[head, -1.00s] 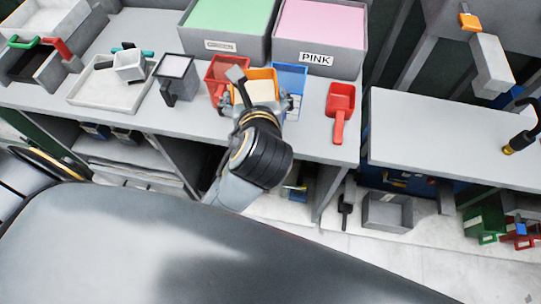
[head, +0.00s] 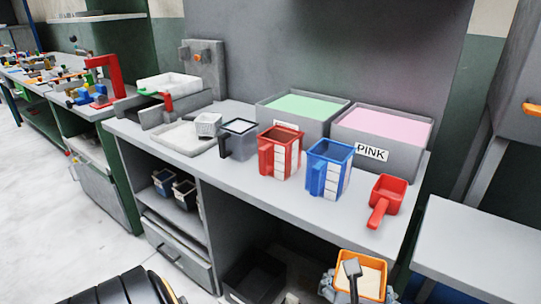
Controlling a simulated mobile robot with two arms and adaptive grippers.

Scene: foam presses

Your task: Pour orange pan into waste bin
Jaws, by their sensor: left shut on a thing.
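The orange pan (head: 374,262) is at the bottom of the head view, right of centre. It is upright and holds a pale, cream-coloured filling. My left gripper (head: 357,286) is shut on it, with grey finger parts showing at both sides of the pan. A dark grey handle-like piece stands in front of the filling; I cannot tell what it belongs to. The pan is held in front of the bench, below the level of its top. No container is clearly recognisable as the waste bin. My right gripper is not in view.
On the bench (head: 290,203) stand a red jug (head: 268,158), a blue jug (head: 317,178), a red scoop (head: 386,192), a dark-handled grey jug (head: 240,142), and green-filled and pink-filled bins (head: 400,165). A dark open box (head: 255,272) sits below. Floor at left is clear.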

